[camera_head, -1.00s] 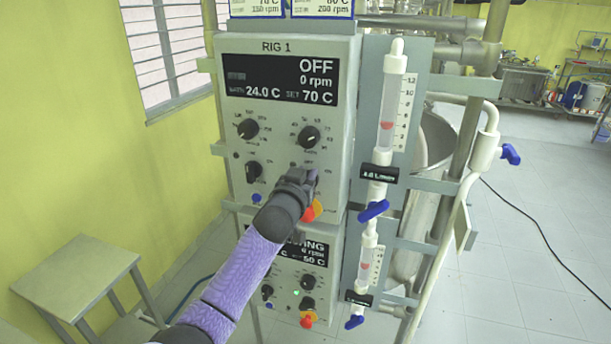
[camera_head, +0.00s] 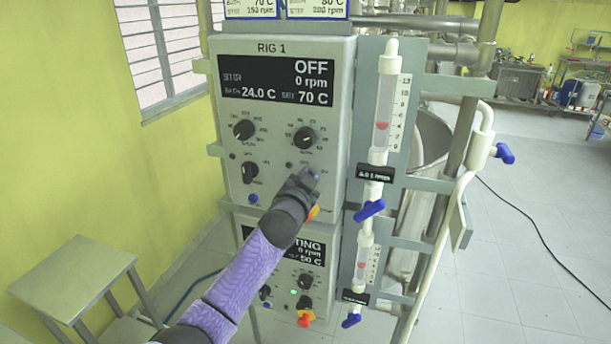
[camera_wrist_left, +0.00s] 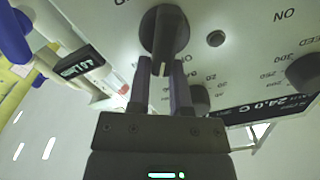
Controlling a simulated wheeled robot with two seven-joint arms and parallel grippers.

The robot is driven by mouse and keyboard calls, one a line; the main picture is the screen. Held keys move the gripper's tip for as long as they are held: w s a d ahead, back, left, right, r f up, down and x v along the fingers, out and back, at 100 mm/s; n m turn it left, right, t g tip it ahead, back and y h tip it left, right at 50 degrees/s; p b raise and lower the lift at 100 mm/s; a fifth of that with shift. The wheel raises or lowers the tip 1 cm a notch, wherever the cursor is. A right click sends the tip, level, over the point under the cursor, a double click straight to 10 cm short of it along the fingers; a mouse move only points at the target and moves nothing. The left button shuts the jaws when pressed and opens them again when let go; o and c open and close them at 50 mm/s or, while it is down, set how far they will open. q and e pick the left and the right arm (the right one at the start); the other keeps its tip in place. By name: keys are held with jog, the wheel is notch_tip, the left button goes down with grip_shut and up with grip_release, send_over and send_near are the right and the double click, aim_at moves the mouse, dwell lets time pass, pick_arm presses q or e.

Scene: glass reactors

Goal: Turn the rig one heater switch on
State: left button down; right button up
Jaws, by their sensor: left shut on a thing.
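The RIG 1 control box (camera_head: 226,60) stands upright on the rack, and its display (camera_head: 279,82) reads OFF, 0 rpm, 24.0 C, SET 70 C. My left gripper (camera_head: 311,174) is at the lower right of its front panel and hides the switch there. In the left wrist view, my left gripper (camera_wrist_left: 160,82) is shut on a black switch knob (camera_wrist_left: 165,28), its fingers on either side of the knob's near end. A small dark lamp (camera_wrist_left: 216,38) and an upside-down ON label show beside the knob. The switch's own name is not readable. My right gripper is out of view.
A second control box (camera_head: 322,240) with a lit green lamp is below. A glass tube with a blue valve (camera_head: 369,210) stands close to the right of the panel. A red-and-yellow stop knob (camera_head: 306,318) is on the lower box. A stool (camera_head: 75,275) is at left.

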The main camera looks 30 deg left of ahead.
pick_arm(q)
jog(key=m, duration=0.1)
jog(key=f+m, duration=0.1)
jog(key=m, duration=0.3)
jog(key=shift+d+f, duration=0.35)
jog(key=shift+d, duration=0.05)
jog(key=shift+m, duration=0.4)
jog(key=c, duration=0.6)
grip_release()
jog(key=shift+w, duration=0.1)
jog(key=shift+o, duration=0.3)
jog(key=shift+r, duration=0.1)
jog(key=shift+a, duration=0.2)
jog(key=v, duration=1)
